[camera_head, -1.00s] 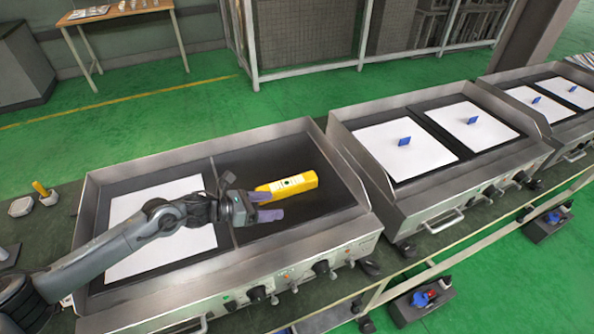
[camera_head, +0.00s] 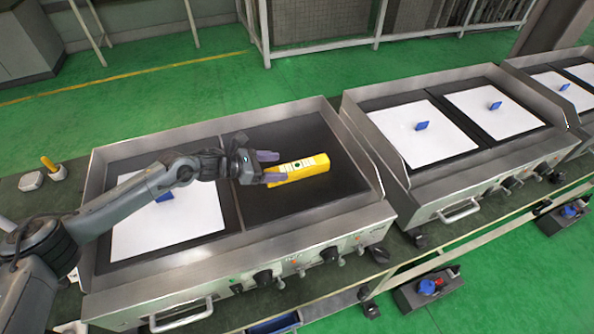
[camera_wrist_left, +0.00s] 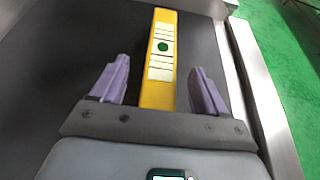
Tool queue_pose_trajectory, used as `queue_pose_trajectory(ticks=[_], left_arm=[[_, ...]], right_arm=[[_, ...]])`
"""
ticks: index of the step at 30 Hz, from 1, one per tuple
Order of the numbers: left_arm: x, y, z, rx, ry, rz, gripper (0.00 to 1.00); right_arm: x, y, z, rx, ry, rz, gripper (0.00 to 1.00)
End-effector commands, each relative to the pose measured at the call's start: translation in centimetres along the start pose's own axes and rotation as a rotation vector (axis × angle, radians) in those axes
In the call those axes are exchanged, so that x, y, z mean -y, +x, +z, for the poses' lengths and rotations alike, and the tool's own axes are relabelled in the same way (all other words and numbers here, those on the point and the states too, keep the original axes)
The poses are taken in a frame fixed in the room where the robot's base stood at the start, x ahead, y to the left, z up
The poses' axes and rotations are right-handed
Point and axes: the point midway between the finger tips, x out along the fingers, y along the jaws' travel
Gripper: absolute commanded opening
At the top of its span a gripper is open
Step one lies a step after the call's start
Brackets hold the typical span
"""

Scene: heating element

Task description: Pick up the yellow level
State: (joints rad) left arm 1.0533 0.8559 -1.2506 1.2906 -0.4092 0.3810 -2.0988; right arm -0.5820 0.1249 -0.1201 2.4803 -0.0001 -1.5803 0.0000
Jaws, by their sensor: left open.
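The yellow level (camera_head: 308,166) lies on the dark right-hand plate of the nearest griddle (camera_head: 365,210). It is a yellow bar with white label patches and a green dot. My left gripper (camera_head: 272,167) is open at the level's left end, its purple fingers on either side of it. In the left wrist view the level (camera_wrist_left: 161,60) runs away from me between the two open fingers (camera_wrist_left: 160,82), with a gap on both sides. Whether the fingers sit low enough to flank it fully is hard to tell. My right gripper is not in view.
A white sheet (camera_head: 190,222) with a blue piece (camera_head: 165,196), partly behind my arm, covers the griddle's left plate. Raised steel walls edge the griddle. More griddles with white sheets (camera_head: 422,134) stand to the right. The dark plate around the level is clear.

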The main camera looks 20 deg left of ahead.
Motion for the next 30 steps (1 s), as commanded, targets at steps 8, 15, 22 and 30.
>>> queue_pose_trajectory(ticks=[8,15,22,30], left_arm=[[0.2,3.4,-0.2,0.001,0.001,-0.001,0.74],[0.2,3.8,-0.2,0.0,0.001,0.0,0.74],[0.2,3.8,-0.2,0.001,0.0,0.0,0.53],[0.2,3.8,-0.2,0.001,0.0,-0.001,0.12]], right_arm=[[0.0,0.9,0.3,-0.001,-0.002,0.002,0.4],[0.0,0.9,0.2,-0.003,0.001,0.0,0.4],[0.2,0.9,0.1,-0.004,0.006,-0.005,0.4],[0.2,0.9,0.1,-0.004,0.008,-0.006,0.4]])
